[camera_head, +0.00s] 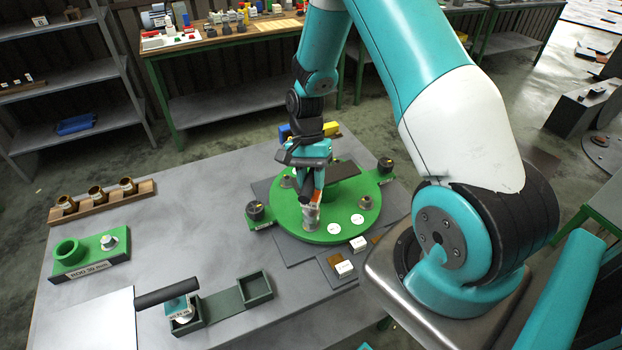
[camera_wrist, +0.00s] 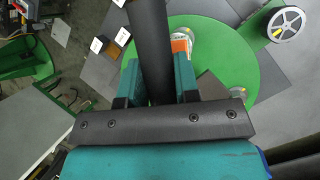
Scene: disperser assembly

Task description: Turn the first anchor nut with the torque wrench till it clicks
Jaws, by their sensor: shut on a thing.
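My gripper (camera_head: 313,184) is over the left part of the green round base (camera_head: 290,222). In the wrist view, its teal fingers close on a dark cylindrical handle, which I take as the torque wrench (camera_wrist: 150,40). A labelled grey upright piece (camera_head: 311,217) with an orange band stands directly below the gripper. Other grey anchor fittings stand on the base, one at the right (camera_head: 365,203) and one at the back left (camera_head: 287,181). The wrench's working end and its contact with a nut are hidden.
Dark knobs stand on green tabs at the left (camera_head: 255,211) and right (camera_head: 386,166). Small white-topped blocks (camera_head: 344,268) lie in front. A black-handled tool (camera_head: 168,292), a green two-hole block (camera_head: 90,258) and a wooden rack (camera_head: 100,200) occupy the left. Grey table between is clear.

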